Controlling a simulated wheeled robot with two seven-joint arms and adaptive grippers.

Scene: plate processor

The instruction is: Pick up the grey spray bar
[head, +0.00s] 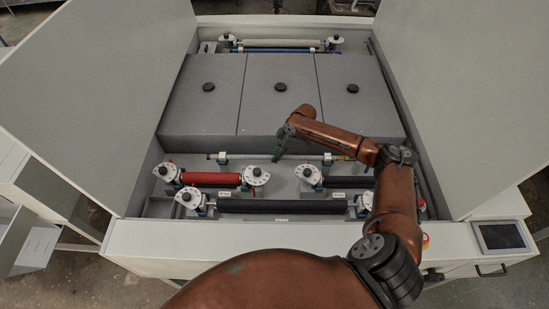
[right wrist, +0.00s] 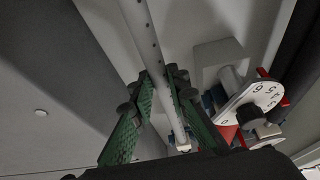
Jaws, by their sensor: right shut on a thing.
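The grey spray bar (head: 252,157) is a thin, light tube lying left to right in front of the grey lids. In the right wrist view the bar (right wrist: 141,25), with small holes along it, passes between the green fingers of my right gripper (right wrist: 162,82). In the head view my right gripper (head: 279,154) comes down onto the middle of the bar and is shut on it, hiding a short stretch. The bar still lines up with its small end holders, and I cannot tell whether it is raised. My left gripper is not in view.
A red roller (head: 210,179) and a dark roller (head: 275,206) with white numbered dials (head: 255,175) stand close in front. Grey lids with black knobs (head: 280,86) lie behind. Raised white panels (head: 92,75) flank both sides. A numbered dial (right wrist: 258,101) is near the fingers.

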